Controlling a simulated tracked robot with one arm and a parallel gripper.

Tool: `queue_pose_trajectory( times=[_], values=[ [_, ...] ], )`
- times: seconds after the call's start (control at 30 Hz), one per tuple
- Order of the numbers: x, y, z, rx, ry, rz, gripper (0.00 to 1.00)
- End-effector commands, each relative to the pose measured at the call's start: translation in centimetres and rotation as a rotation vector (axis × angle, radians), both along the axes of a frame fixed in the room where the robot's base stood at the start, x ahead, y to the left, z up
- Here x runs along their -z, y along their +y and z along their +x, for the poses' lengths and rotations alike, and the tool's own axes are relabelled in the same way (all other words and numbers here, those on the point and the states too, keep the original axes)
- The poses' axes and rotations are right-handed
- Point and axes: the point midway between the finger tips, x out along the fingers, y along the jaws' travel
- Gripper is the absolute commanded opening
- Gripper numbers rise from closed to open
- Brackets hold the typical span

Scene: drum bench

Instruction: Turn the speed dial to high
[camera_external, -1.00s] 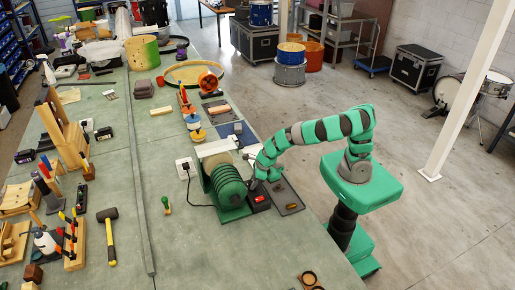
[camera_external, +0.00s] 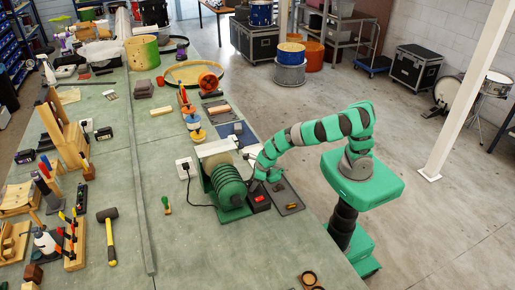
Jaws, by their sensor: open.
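A green machine with ribbed round wheels (camera_external: 228,186) stands near the right edge of the bench. A dark control box with a red switch (camera_external: 258,199) sits at its right side. My gripper (camera_external: 255,183) is low beside the machine, just above and behind this box. Its fingers are small and partly hidden against the dark parts, but they are open. The speed dial cannot be made out; it may be hidden by my gripper. I cannot tell whether my fingers touch anything.
A grey tray with a small orange piece (camera_external: 287,198) lies right of the box, under my arm. A white socket block (camera_external: 186,168) with a black cable is left of the machine. Spools (camera_external: 195,128) stand behind. The bench (camera_external: 190,245) is clear in front.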

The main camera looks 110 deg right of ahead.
Motion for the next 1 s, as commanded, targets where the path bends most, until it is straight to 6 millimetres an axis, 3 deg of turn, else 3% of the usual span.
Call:
queue_pose_trajectory(
  times=[0.27, 1.0],
  values=[
    [-1.9, 0.3, -0.7, -0.002, -0.001, -0.001, 0.53],
    [-11.2, 2.0, -4.1, 0.000, -0.003, 0.000, 0.53]
  ],
)
